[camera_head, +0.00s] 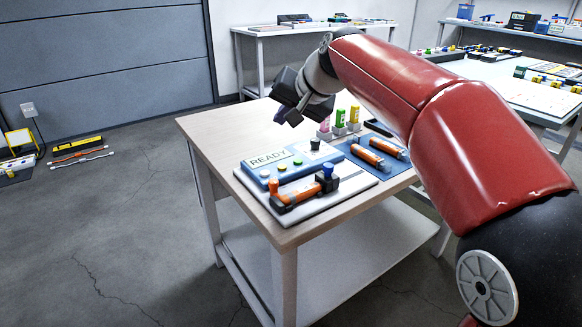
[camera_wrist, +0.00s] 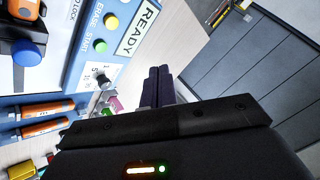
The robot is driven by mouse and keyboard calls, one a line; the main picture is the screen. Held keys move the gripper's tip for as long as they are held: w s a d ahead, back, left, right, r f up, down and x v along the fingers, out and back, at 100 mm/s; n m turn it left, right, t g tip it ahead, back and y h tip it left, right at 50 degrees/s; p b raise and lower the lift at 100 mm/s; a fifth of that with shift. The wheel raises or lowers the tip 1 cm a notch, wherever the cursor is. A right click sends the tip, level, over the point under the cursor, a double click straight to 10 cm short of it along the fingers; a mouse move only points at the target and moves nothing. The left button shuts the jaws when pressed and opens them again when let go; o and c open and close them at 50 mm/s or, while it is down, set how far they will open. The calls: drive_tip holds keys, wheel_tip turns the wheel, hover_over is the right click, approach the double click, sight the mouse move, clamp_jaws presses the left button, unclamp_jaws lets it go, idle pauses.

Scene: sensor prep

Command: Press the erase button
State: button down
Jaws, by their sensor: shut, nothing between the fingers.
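The erase button (camera_wrist: 111,21) is a round yellow button beside the word ERASE in the wrist view. It sits on a blue panel (camera_wrist: 83,72), between the READY display (camera_wrist: 138,28) and the lettering. A green button (camera_wrist: 101,46), labelled START, is beside it. In the head view the READY display (camera_head: 268,158) and its row of small buttons face up on the table. My gripper (camera_wrist: 157,72) is shut and empty, its dark fingers apart from the panel. In the head view my gripper (camera_head: 280,115) is above the table's far side, beyond the panel.
A black knob (camera_wrist: 103,81) stands on the panel. Two orange cylinders (camera_head: 367,155) lie on a blue mat at right. Pink, green and yellow bottles (camera_head: 340,121) stand behind. The table's left edge is clear.

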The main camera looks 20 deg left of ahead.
sight(285, 171)
drive_tip(key=shift+f, duration=0.15)
wheel_tip(285, 171, down, 8)
drive_tip(key=b, duration=0.6)
drive_tip(key=shift+f+b, duration=0.25)
drive_tip(key=shift+b, duration=0.1)
idle(1.7)
drive_tip(key=shift+f, duration=0.4)
drive_tip(key=shift+f+b, duration=0.4)
drive_tip(key=shift+b, duration=0.15)
idle(0.4)
drive_tip(key=shift+r, duration=0.1)
drive_tip(key=shift+r+p, duration=0.7)
drive_tip(key=shift+p, duration=0.05)
drive_tip(key=shift+r, duration=0.1)
